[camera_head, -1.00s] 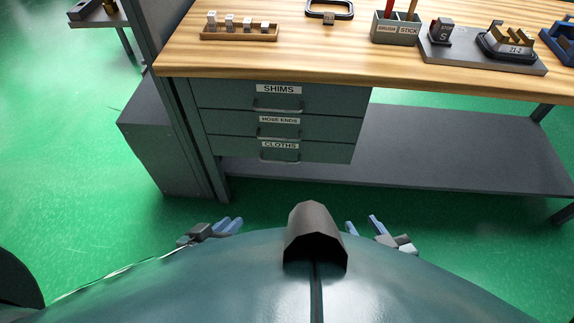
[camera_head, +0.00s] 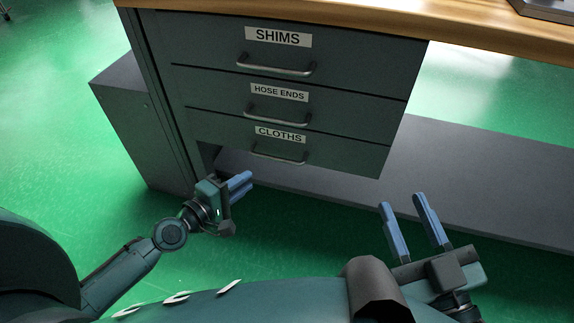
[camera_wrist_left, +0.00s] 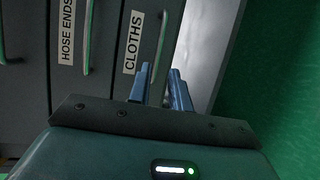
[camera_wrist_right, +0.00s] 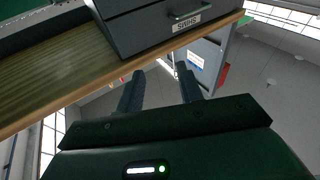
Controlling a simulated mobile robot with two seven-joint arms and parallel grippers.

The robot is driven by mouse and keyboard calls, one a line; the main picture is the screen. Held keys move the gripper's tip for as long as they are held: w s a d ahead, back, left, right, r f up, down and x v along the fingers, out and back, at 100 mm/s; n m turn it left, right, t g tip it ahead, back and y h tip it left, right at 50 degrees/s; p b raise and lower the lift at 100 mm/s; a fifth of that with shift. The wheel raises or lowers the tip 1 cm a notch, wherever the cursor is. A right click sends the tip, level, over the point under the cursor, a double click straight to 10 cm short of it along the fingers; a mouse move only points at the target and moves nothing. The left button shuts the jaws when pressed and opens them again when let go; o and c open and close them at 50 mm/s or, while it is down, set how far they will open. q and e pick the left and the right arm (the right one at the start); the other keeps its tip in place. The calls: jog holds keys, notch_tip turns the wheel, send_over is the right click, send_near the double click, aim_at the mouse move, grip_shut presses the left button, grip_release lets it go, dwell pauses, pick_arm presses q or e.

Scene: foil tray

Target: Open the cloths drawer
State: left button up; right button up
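The cloths drawer (camera_head: 340,157) is the lowest of three grey drawers under the bench top. It is shut, with a white CLOTHS label and a bar handle (camera_head: 278,158). In the left wrist view, its handle (camera_wrist_left: 160,45) stands upright just beyond the blue fingers. My left gripper (camera_head: 248,182) is open and empty, a little below and left of the handle, apart from it. It also shows in the left wrist view (camera_wrist_left: 160,74). My right gripper (camera_head: 402,200) is open and empty, low and right of the drawers. It also shows in the right wrist view (camera_wrist_right: 160,80).
The shut shims drawer (camera_head: 360,65) and hose ends drawer (camera_head: 345,115) sit above, each with a bar handle. The wooden bench top (camera_head: 370,18) overhangs them. A grey lower shelf (camera_head: 475,180) runs right, and a grey cabinet (camera_head: 135,130) stands left. Green floor is clear in front.

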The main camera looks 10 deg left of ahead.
aim_at(277, 160)
pick_arm(q)
jog(key=b+x, duration=0.1)
jog(key=x, duration=1.2)
grip_shut()
